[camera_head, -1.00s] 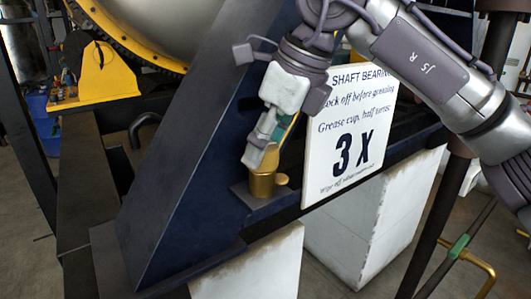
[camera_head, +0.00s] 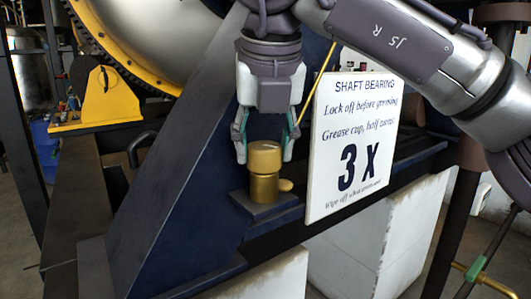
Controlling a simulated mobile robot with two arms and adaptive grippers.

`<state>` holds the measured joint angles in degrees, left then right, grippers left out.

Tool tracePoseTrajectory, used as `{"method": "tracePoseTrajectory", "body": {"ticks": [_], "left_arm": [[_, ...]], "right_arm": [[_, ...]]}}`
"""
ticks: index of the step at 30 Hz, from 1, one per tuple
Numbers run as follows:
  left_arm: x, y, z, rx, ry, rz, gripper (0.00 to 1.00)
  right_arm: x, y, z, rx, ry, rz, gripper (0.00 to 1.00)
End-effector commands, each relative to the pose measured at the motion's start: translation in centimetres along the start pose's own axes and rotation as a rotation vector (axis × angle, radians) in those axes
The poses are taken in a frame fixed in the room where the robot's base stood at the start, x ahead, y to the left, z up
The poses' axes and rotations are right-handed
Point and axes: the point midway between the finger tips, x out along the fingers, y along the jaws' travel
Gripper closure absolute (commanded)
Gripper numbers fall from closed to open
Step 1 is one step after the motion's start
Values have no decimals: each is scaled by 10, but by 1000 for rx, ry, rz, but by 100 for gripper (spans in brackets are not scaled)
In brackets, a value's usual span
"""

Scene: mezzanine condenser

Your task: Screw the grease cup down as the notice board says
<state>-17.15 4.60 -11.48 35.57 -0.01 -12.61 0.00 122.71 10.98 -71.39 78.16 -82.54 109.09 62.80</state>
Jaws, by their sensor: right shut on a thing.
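The brass grease cup (camera_head: 264,162) stands upright on a dark block low on the blue sloping frame. Its round cap has a mark on top, and a small brass knob sticks out at its right. My right gripper (camera_head: 264,152) comes down from above with one finger on each side of the cap, shut on it. The white notice board (camera_head: 352,145) is just right of the cup. It reads "SHAFT BEARING", "Lock off before greasing", "Grease cup, half turns: 3 X"; its bottom line, about wiping off, is hard to read. My left gripper is not in view.
The blue frame (camera_head: 185,170) slopes up behind and left of the cup. A large metal drum (camera_head: 165,30) with a yellow rim is behind. White blocks (camera_head: 365,250) stand below. A dark post (camera_head: 435,235) is at the right.

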Motion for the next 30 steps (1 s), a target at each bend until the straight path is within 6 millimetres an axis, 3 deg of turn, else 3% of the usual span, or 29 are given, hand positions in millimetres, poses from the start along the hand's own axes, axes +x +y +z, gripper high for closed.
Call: {"method": "tracePoseTrajectory", "body": {"ticks": [11, 30], "left_arm": [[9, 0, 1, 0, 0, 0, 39], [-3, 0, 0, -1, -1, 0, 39]], "right_arm": [[-1, 2, 1, 333, -3, -137, 84], [-2, 3, 3, 751, -3, -309, 84]]}}
